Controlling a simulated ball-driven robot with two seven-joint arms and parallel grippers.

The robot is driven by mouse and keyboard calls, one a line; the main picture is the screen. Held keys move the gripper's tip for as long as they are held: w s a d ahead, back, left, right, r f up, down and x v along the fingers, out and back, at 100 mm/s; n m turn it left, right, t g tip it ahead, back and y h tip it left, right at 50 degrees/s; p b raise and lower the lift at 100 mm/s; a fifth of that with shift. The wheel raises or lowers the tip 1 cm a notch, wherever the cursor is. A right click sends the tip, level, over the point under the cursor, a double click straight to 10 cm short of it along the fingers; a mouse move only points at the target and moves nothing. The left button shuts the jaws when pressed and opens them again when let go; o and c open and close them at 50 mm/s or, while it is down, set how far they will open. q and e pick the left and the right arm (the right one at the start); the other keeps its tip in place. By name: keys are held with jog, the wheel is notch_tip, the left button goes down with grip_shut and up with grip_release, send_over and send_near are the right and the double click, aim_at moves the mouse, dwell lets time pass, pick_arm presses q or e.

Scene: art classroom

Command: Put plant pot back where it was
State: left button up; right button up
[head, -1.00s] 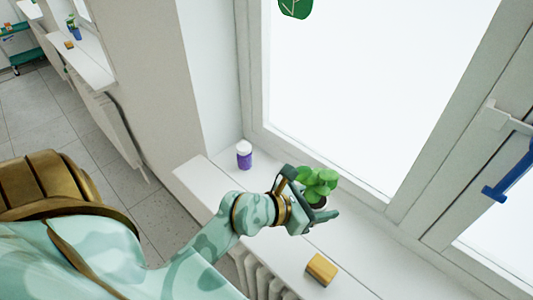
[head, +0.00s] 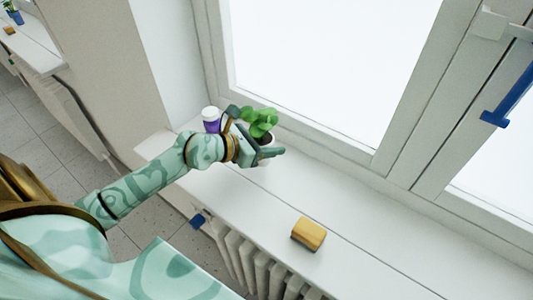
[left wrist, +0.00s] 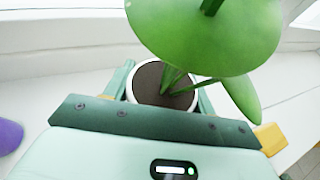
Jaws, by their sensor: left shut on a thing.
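The plant pot (head: 265,139) is small and round with dark soil and a green leafy plant (head: 260,120). My left gripper (head: 266,150) is shut on the pot, with one finger on each side of it, over the white windowsill (head: 340,215). In the left wrist view the pot's white rim (left wrist: 135,92) shows between the fingers, and big green leaves (left wrist: 205,35) cover part of it. The pot looks upright. Whether its base touches the sill is hidden. My right gripper is not in view.
A purple bottle with a white cap (head: 211,119) stands on the sill just left of my left gripper. A yellow sponge-like block (head: 308,234) lies on the sill to the right. The window frame (head: 340,150) runs behind. Bare sill lies between pot and block.

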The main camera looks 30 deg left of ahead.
pick_arm(q)
jog(key=f, duration=0.2)
jog(key=f+b, duration=0.1)
jog(key=shift+w+a+f, duration=0.2)
jog(key=shift+a+f, duration=0.2)
jog(key=shift+f, duration=0.2)
jog(key=o, duration=1.2)
